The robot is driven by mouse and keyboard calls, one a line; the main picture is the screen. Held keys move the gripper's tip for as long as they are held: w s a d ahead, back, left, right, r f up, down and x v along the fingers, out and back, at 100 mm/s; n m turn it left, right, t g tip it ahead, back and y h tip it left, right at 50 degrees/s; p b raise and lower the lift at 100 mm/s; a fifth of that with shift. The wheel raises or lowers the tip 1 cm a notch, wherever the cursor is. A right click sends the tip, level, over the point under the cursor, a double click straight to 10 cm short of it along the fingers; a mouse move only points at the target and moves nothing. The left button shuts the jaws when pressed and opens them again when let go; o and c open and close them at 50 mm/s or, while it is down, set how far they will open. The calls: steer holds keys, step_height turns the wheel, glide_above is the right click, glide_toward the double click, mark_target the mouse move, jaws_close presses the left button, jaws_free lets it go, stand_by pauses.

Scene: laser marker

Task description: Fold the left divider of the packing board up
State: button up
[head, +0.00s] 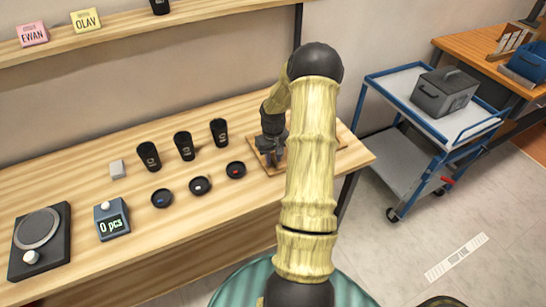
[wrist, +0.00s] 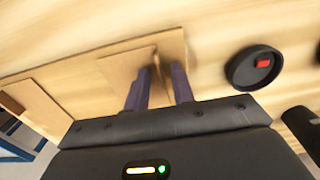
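The packing board is a thin light-brown board on the workbench. In the head view its right part (head: 341,141) shows beside my arm, and its middle is hidden behind the arm. In the wrist view one brown panel (wrist: 125,66) and an adjoining narrower panel (wrist: 174,50) lie under the fingers, and another flat part (wrist: 32,98) is at left. In the head view my gripper (head: 271,150) is at the board's left end. Whether the fingertips touch a panel cannot be told.
Near the gripper lies a black round lid with a red mark (head: 236,170), also in the wrist view (wrist: 255,67). Other lids (head: 199,185) and several black cups (head: 184,146) stand left. A blue trolley (head: 405,83) is at right, beyond the bench's edge.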

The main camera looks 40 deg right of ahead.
steer(key=shift+w+a, duration=0.1)
steer(key=shift+a, duration=0.1)
steer(key=shift+d, duration=0.2)
jaws_close()
steer(key=shift+s+d, duration=0.1)
steer(key=shift+s, duration=0.15)
stand_by(0.9)
